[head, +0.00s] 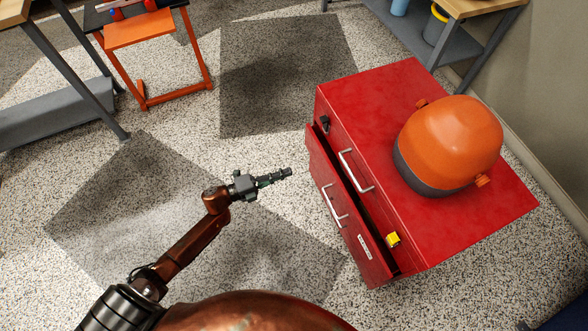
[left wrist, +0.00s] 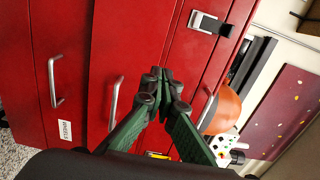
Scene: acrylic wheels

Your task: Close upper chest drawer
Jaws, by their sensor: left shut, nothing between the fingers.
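The red chest (head: 450,230) stands at the right in the head view. A drawer (head: 352,225) with a silver handle and a white label is pulled partly out, with a dark gap behind its front. Above it is a panel with another silver handle (head: 357,172) and a dark latch (head: 323,123). My left gripper (head: 288,172) is shut and empty, a little left of the drawer front and apart from it. In the left wrist view my shut fingers (left wrist: 165,80) point towards the red fronts and partly cover them. My right gripper is in neither view.
An orange and grey rounded container (head: 450,140) stands on the chest. A small yellow thing (head: 393,240) shows by the drawer gap. An orange stand (head: 145,45) is at the back left, a workbench (head: 480,8) at the back right. The speckled floor left of the chest is clear.

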